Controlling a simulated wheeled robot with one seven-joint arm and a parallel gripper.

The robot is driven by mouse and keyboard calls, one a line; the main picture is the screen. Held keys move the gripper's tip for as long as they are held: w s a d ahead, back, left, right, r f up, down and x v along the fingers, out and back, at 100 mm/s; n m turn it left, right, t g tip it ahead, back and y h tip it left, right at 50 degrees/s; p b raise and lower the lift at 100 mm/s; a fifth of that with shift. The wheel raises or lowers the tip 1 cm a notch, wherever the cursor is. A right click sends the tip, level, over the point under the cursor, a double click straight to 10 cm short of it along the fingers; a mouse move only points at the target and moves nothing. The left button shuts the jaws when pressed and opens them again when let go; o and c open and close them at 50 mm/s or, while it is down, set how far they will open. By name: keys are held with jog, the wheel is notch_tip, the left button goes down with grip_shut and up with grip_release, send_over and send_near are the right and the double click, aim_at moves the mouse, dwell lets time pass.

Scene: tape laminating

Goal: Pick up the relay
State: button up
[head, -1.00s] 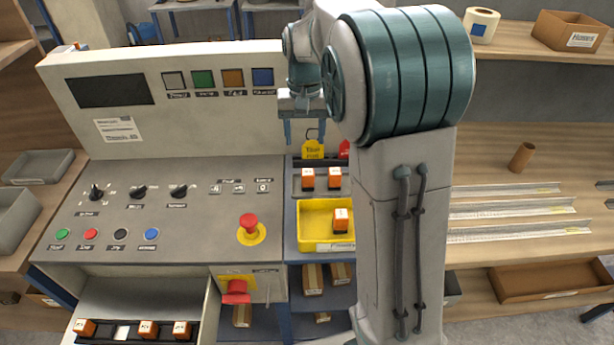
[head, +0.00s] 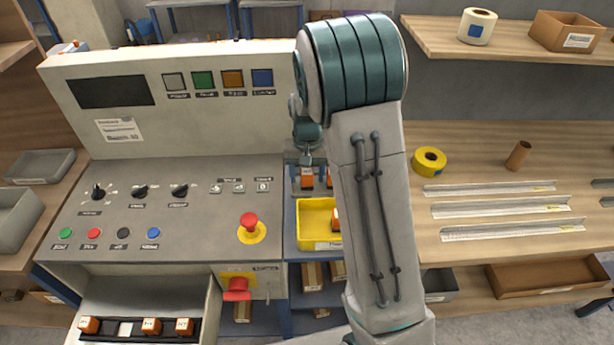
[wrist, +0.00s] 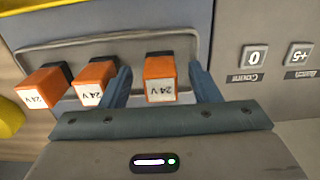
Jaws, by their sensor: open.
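Several orange relays with white 24 V labels stand in a row on a grey tray (wrist: 90,48) in the wrist view. My gripper (wrist: 161,80) is open, with one blue-grey finger on each side of the end relay (wrist: 160,80). The fingers do not look closed on it. In the head view my gripper (head: 304,168) is low over the tray, around an orange relay (head: 307,178); my arm partly hides the relay beside it. Another relay (head: 336,220) lies in the yellow bin (head: 316,244), partly behind my arm.
The control panel (head: 200,215) with knobs and a red emergency button (head: 249,222) stands left of the tray. An open drawer (head: 125,292) holds more relays. A yellow tape roll (head: 429,161) and metal rails (head: 490,190) lie on the bench to the right.

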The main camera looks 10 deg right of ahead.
jog(key=shift+f, duration=0.2)
jog(key=c, duration=1.1)
